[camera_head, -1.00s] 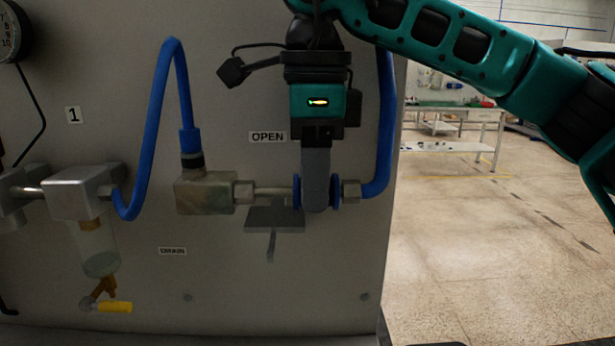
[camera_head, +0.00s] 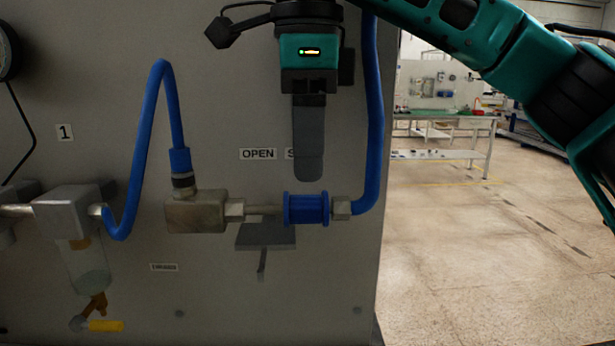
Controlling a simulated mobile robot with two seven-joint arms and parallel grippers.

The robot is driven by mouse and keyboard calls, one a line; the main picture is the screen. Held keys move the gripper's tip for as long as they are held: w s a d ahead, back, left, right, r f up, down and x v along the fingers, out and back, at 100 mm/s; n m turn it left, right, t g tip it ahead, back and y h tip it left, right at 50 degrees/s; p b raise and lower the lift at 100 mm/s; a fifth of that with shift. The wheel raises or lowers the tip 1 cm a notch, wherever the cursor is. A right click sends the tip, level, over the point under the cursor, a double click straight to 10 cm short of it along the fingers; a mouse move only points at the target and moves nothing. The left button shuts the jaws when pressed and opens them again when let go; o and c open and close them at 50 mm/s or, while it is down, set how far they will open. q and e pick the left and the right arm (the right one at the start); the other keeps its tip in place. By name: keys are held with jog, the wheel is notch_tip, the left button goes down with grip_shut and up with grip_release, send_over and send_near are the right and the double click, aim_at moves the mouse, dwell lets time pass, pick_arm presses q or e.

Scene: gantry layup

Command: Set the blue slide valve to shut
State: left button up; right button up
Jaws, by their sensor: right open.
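The blue slide valve (camera_head: 306,209) is a blue spool-shaped sleeve on a horizontal metal pipe. It sits at the right end, against the right fitting (camera_head: 341,208), with bare pipe to its left. It stands below a label starting with "S", mostly hidden by my gripper, and right of the "OPEN" label (camera_head: 258,154). My right gripper (camera_head: 308,178) points down just above the valve, open and apart from it. Its fingers overlap in this view, so the gap between them is hidden. My left gripper is not in view.
A metal block (camera_head: 195,212) with a blue hose (camera_head: 150,140) joins the pipe on the left. Another blue hose (camera_head: 373,120) rises at right, close to my gripper. A small grey plate (camera_head: 266,236) is below the pipe. Open floor lies right of the panel.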

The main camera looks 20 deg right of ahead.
aim_at(307, 196)
notch_tip(307, 196, up, 7)
jog(key=shift+p, duration=0.45)
jog(key=shift+f, duration=0.1)
